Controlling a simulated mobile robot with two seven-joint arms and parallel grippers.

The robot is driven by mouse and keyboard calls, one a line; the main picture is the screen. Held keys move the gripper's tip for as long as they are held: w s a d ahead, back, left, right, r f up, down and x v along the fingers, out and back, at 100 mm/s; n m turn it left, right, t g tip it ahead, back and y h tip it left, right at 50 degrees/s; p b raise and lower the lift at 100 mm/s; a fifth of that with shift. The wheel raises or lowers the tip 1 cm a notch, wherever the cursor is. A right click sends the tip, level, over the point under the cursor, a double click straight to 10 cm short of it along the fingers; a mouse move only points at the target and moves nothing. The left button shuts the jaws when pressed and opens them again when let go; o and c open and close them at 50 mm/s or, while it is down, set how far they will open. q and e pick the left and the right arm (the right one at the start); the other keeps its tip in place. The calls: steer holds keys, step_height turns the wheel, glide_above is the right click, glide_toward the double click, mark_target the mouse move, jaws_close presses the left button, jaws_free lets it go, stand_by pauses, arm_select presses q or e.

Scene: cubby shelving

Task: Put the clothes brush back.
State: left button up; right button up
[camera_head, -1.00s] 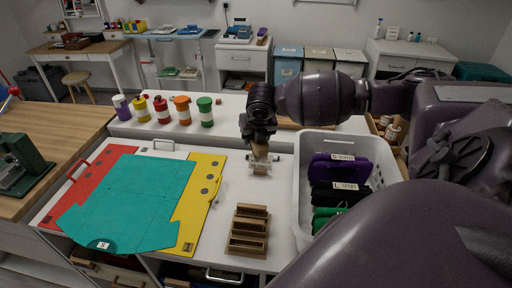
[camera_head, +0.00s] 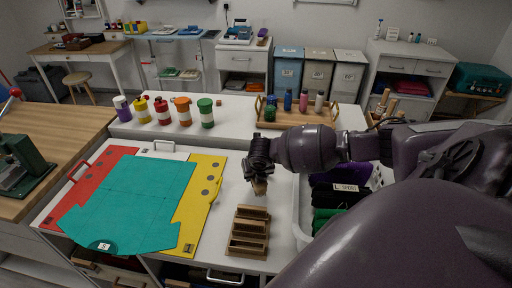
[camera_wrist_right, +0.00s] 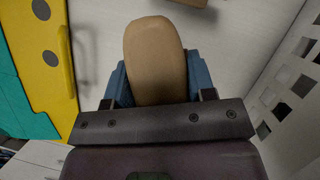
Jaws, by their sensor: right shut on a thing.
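The clothes brush (camera_head: 259,187) has a tan wooden body. My right gripper (camera_head: 259,170) is shut on it and holds it over the white counter, behind the wooden rack. In the right wrist view the brush's rounded tan back (camera_wrist_right: 155,55) sits between the blue-grey fingers of my gripper (camera_wrist_right: 157,85). Its bristles are hidden there. The slotted wooden rack (camera_head: 248,231) stands on the counter nearer to me; its slots look empty. A wooden edge (camera_wrist_right: 192,2) shows at the top of the wrist view. My left gripper is out of view.
A white basket (camera_head: 303,232) with dark folded items stands right of the rack, partly hidden by my arm. A teal shirt shape (camera_head: 130,200) lies on a red and yellow folding board (camera_head: 206,180) to the left. Striped canisters (camera_head: 183,111) stand behind.

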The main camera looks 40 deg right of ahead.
steer(key=shift+f, duration=2.25)
steer(key=o, duration=0.9)
steer(key=v, duration=1.2)
steer(key=shift+s, duration=0.1)
